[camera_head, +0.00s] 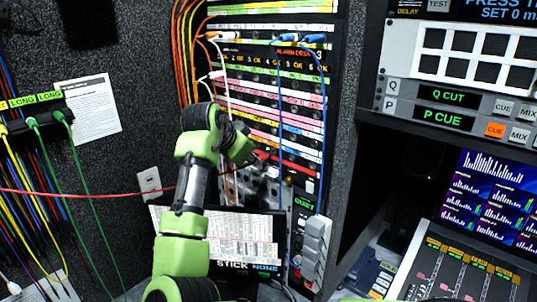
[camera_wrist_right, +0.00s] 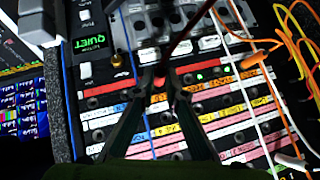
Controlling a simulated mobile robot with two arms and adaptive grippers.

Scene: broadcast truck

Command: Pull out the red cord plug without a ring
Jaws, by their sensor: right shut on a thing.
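The patch panel (camera_head: 285,115) stands upright in the middle of the head view, with rows of coloured label strips. My right gripper (camera_head: 256,160) is at its lower rows, partly hidden by its own wrist. In the right wrist view its two dark fingers (camera_wrist_right: 160,84) come together on the red cord plug (camera_wrist_right: 161,72). A dark red cord (camera_wrist_right: 184,36) runs up from there. In the head view a red cord (camera_head: 80,192) crosses from the left edge and passes behind my arm. I cannot tell whether the plug is seated or has a ring. My left gripper is not in view.
White and orange cords (camera_wrist_right: 282,42) are plugged in beside the fingers in the wrist view. Blue plugs (camera_head: 313,39) with hanging cords are at the panel's upper right. Green and yellow cords hang at left. A screen (camera_head: 262,222) and a console (camera_head: 440,272) lie below.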

